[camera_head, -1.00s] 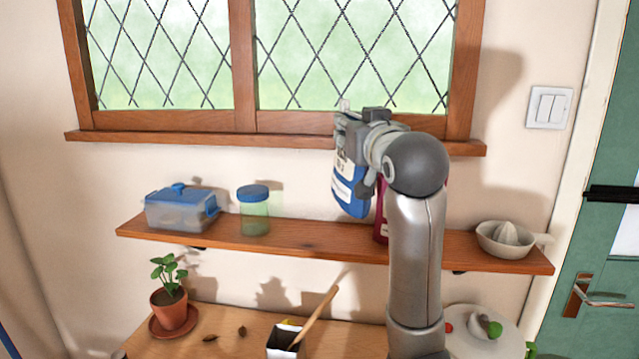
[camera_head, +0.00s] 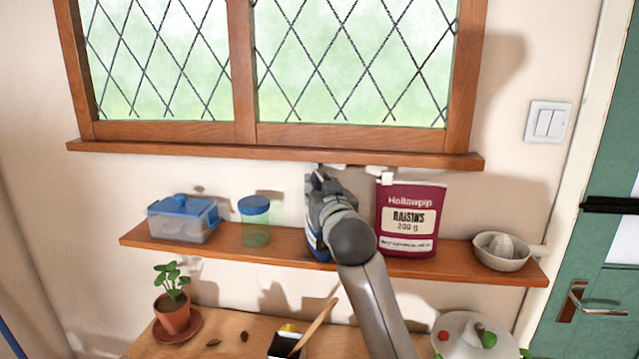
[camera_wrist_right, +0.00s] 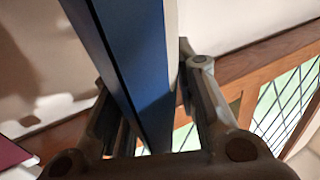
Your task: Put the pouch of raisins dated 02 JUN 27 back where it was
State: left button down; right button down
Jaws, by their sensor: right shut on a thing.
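My right gripper (camera_head: 322,182) is shut on a blue pouch (camera_head: 316,246), which is mostly hidden behind the gripper and arm. The held pouch is upright at shelf level; I cannot tell whether its base touches the shelf. In the right wrist view the blue pouch (camera_wrist_right: 140,75) fills the space between the two fingers. A maroon raisins pouch (camera_head: 408,215), marked 200 g, stands upright on the wooden shelf (camera_head: 285,255), just right of my gripper. Its edge shows at the left of the wrist view (camera_wrist_right: 10,155). No date is readable on either pouch. My left gripper is out of view.
A green jar with a blue lid (camera_head: 255,222) and a blue-lidded box (camera_head: 183,218) stand left on the shelf. A citrus squeezer (camera_head: 502,252) stands at its right end. The window sill (camera_head: 270,153) juts out above. Bare shelf shows between jar and held pouch.

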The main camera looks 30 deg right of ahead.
jog(key=c, duration=1.6)
grip_release()
jog(key=shift+f, duration=0.15)
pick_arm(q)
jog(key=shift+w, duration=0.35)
pick_arm(e)
jog(key=o, duration=0.5)
jog(key=shift+c, duration=0.2)
jog(key=shift+r, duration=0.2)
jog(key=shift+s+a+f, duration=0.1)
jog(key=shift+s, duration=0.1)
pick_arm(q)
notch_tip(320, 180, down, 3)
jog(key=b, duration=0.3)
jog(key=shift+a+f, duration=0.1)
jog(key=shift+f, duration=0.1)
pick_arm(e)
jog(key=v, duration=1.1)
jog(key=shift+s, duration=0.3)
